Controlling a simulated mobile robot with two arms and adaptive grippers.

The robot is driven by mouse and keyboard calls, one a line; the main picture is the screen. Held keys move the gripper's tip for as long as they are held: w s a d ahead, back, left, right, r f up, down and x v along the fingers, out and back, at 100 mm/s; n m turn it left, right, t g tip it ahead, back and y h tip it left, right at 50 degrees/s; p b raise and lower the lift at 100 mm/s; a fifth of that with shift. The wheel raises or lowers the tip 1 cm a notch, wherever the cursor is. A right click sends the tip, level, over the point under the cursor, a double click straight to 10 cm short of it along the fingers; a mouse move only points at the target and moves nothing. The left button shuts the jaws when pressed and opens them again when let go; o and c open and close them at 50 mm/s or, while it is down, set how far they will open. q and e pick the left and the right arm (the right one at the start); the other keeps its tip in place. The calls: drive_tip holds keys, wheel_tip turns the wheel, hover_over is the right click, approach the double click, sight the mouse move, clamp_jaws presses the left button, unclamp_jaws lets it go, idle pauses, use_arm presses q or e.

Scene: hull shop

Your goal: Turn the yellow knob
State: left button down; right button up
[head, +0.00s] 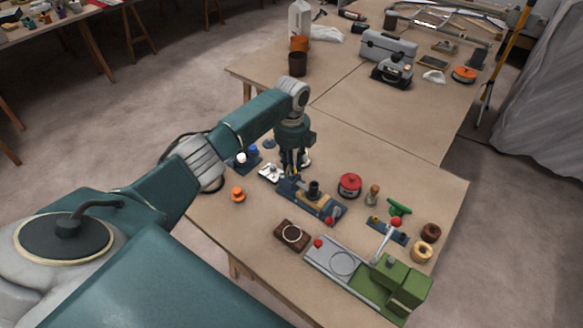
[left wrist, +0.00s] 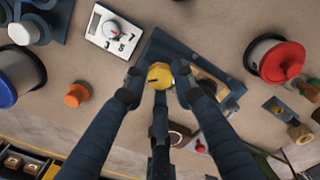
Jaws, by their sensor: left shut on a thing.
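The yellow knob (left wrist: 160,75) is a small round knob with a dark mark on its face, at the upper middle of the left wrist view. It sits at one end of a dark blue base (head: 323,205), which also carries a dark upright cylinder (head: 314,189). My left gripper (left wrist: 158,86) is shut on the knob, with fingers on both sides and one below. In the head view the left gripper (head: 293,172) points straight down at the base's far left end and mostly hides the knob. My right gripper is not in view.
A white dial plate (head: 270,173) lies close left of the gripper. A red-lidded tin (head: 350,184) stands to the right, an orange knob (head: 238,194) to the left. A green and grey machine (head: 402,285) is at the front right.

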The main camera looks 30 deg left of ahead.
use_arm(q)
drive_tip(key=shift+w+r+m, duration=0.15)
drive_tip(key=shift+m, duration=0.85)
drive_tip(key=c, duration=1.4)
unclamp_jaws()
wheel_tip(320, 180, up, 12)
